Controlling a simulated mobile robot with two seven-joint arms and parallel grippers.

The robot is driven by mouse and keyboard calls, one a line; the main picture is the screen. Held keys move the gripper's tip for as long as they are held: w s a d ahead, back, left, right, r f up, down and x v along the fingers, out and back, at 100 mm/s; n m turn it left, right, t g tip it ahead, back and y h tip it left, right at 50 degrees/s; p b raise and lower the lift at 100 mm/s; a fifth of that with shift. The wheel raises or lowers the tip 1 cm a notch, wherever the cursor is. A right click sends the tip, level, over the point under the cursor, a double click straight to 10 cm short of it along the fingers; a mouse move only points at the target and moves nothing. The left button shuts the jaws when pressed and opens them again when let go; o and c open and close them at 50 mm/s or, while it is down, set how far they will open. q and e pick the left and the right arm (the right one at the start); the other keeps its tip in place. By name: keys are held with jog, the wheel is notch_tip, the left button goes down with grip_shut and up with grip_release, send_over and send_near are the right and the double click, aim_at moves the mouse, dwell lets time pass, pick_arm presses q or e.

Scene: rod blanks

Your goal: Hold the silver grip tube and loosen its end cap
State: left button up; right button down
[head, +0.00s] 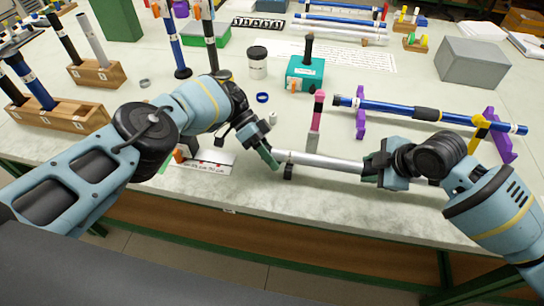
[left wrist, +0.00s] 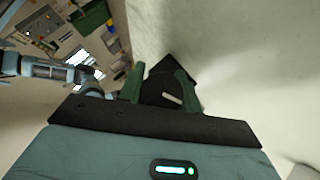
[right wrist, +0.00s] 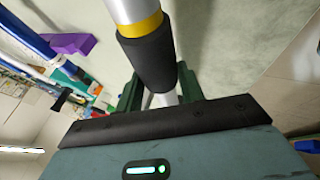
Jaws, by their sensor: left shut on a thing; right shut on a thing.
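The silver grip tube (head: 325,161) runs level above the front of the bench between my two grippers. My right gripper (head: 375,168) is shut on its right end. The right wrist view shows the tube with a yellow ring and a black sleeve (right wrist: 148,60); bare silver tube lies between the fingers (right wrist: 160,98). My left gripper (head: 270,157) is at the tube's left end, its fingers shut on a dark end piece, taken as the end cap. In the left wrist view a black shape with a pale slot (left wrist: 168,92) shows between the fingers; the cap's outline is hard to make out.
A small black block (head: 289,172) is just below the tube's left end. A pink and black upright piece (head: 316,115) stands behind the tube. A blue rod (head: 385,106) rests on purple stands behind my right gripper. Wooden racks (head: 50,118) hold rods at left.

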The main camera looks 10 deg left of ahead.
pick_arm(q)
jog(key=shift+a, duration=0.1)
dwell(0.3)
jog(key=o, duration=1)
jog(key=shift+w+t, duration=0.1)
jog(key=shift+t, duration=0.2)
jog(key=shift+m+t, duration=0.3)
jog(key=shift+m, duration=0.1)
jog(key=shift+m+t+y, duration=0.3)
jog(key=shift+m+t, duration=0.3)
jog(key=shift+t, duration=0.5)
jog(key=t, duration=0.1)
jog(key=m+t, duration=0.1)
jog(key=shift+w+f+t, duration=0.1)
jog(key=shift+w+t, duration=0.1)
jog(key=shift+t, duration=0.2)
jog(key=shift+w+m+t, duration=0.25)
jog(key=shift+m+t, duration=0.75)
jog(key=shift+t, duration=0.5)
